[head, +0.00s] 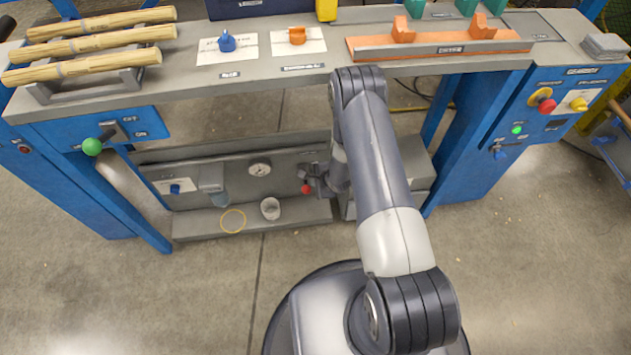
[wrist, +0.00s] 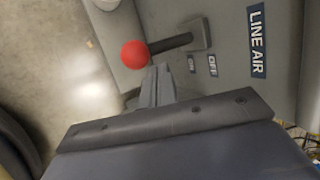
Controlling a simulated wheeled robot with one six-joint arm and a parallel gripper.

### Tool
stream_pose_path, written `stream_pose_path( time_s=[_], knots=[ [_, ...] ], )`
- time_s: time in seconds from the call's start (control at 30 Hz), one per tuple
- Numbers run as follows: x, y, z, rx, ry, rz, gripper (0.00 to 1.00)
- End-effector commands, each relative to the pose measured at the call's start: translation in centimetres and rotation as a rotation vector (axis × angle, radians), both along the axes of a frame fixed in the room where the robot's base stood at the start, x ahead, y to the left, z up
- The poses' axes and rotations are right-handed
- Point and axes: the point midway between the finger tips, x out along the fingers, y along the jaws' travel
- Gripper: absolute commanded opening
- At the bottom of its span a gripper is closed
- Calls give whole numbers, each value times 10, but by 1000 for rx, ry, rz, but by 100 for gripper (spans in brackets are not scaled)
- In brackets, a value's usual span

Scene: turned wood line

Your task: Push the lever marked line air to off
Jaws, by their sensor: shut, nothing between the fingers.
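The line air lever is a dark rod with a red ball knob (wrist: 134,54), reaching left from a grey pivot block (wrist: 200,35) in the wrist view. In the head view its red knob (head: 306,189) shows low on the grey back panel, beside my gripper (head: 316,183). The LINE AIR label (wrist: 257,42) reads sideways. The ON label (wrist: 191,64) lies nearer the knob end, the OFF label (wrist: 212,65) farther from it. My gripper (wrist: 156,72) is shut and empty, its tips close beside the rod and knob; I cannot tell whether they touch.
The lower shelf (head: 190,226) holds a white cup (head: 270,208) and a yellow ring (head: 233,220). A gauge (head: 260,169) and a blue knob (head: 175,188) sit on the panel. The workbench top (head: 270,66) overhangs this area. Blue posts stand at both sides.

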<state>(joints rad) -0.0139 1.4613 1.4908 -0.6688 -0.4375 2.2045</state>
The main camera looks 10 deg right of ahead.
Motion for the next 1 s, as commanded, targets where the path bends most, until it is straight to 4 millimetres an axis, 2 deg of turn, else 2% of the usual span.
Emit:
stream_pose_path(
  time_s=[0.4,0.8,1.0],
  knots=[
    [0,0,16,0,0,0,0],
    [0,0,17,0,0,0,0],
    [-5,1,37,0,-1,1,0]
  ],
)
